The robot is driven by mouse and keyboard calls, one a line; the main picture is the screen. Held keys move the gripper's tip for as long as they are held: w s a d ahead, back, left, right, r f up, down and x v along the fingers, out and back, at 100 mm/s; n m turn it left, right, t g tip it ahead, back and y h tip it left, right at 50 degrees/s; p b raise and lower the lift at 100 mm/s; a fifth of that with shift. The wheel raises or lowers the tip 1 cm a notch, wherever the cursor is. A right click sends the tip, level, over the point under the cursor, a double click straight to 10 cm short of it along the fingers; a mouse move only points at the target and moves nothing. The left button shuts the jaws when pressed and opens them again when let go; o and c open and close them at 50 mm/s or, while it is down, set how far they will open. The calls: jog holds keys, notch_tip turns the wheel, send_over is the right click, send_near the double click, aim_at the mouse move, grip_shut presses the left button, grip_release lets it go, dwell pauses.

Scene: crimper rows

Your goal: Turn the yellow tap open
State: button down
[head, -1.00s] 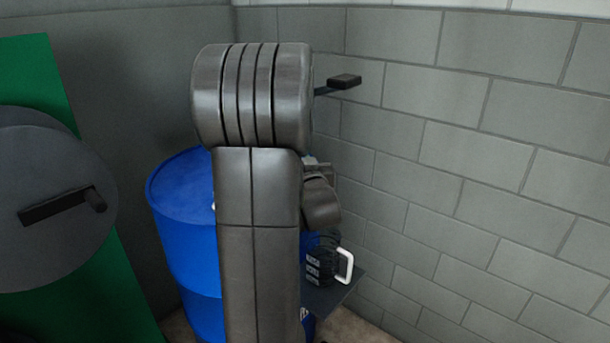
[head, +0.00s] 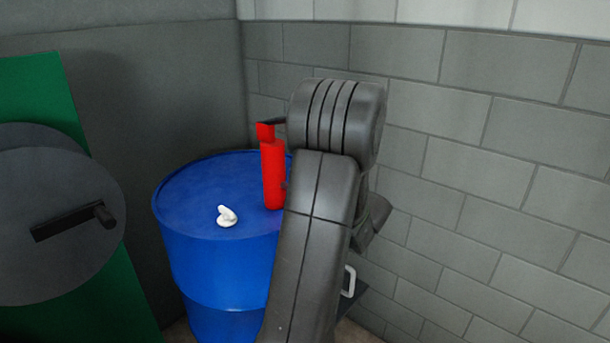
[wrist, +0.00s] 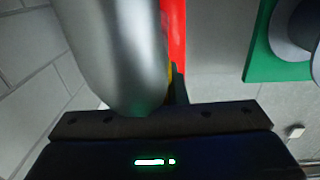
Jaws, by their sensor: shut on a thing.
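A small patch of yellow (wrist: 171,76), which looks like part of the yellow tap, shows in the wrist view beside the red pump (wrist: 173,30). My gripper (wrist: 178,88) is shut, with one dark finger against the yellow patch. Most of the jaws and the tap are hidden behind a large blurred grey metal shape. In the head view the upright red pump (head: 273,172) stands on a blue drum (head: 190,200). My arm covers the pump's right side, and the gripper and tap are hidden there.
A white fitting (head: 227,216) sits on the drum top. A white handle (head: 349,281) shows low beside a dark shelf, right of my arm. A green panel (head: 30,90) with a grey disc (head: 50,240) and crank stands left. A grey block wall (head: 480,180) closes the right side.

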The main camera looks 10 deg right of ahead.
jog(key=shift+r+n+g+y, duration=0.1)
jog(key=shift+n+g+y, duration=0.3)
jog(key=shift+y, duration=0.1)
jog(key=c, duration=1.4)
grip_release()
jog(key=shift+c, duration=0.2)
jog(key=v, duration=1.3)
jog(key=shift+s+d, duration=0.2)
jog(key=shift+s, duration=0.1)
jog(key=shift+w+a, duration=0.1)
